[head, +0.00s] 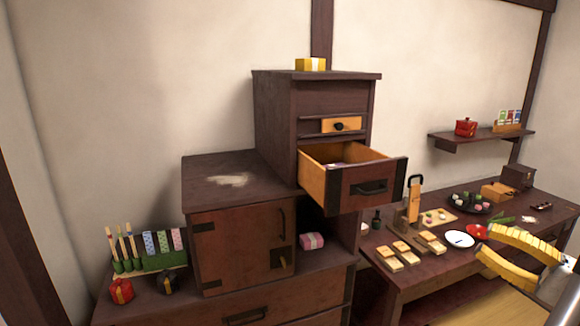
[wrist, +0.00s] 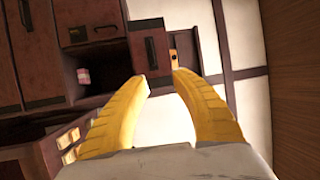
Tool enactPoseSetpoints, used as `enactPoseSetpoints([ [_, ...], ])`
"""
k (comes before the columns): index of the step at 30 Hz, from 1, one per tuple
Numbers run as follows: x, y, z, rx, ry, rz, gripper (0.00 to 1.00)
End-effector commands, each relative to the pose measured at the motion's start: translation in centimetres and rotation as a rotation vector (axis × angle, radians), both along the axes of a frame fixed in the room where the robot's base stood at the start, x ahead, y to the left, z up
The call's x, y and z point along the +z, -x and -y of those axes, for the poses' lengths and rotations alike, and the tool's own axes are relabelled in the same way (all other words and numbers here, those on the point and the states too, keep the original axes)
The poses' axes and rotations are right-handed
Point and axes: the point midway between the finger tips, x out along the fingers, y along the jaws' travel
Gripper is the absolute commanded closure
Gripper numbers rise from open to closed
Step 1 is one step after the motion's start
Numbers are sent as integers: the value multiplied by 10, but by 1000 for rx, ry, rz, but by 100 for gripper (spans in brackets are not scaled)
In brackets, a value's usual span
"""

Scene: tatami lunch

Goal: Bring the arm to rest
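My gripper (head: 484,241) is at the right of the head view, in front of the low table (head: 420,271). Its two yellow ribbed fingers point left and stand apart with nothing between them. In the wrist view the gripper (wrist: 162,82) also shows an empty gap between its fingertips. The wrist view is tilted, with the dark cabinet (wrist: 92,60) beyond the fingers at the left. I cannot tell from the frames whether the fingers touch the table or any dish behind them.
A stepped chest (head: 266,120) has an open drawer (head: 372,188) jutting out. The low table holds wooden blocks, a white plate (head: 460,239), a red dish (head: 477,231) and a dark tray (head: 483,209). A wall shelf (head: 460,138) hangs above. A pink bundle (head: 311,241) sits in the chest's niche.

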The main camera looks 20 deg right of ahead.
Motion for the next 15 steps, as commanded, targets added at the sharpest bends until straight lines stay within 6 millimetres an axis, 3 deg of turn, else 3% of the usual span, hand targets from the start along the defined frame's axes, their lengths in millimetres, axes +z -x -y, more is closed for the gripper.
enactPoseSetpoints([
  [8,-13,-59,-62,64,42,-191,69],
  [15,-40,-100,-147,133,165,-413,69],
])
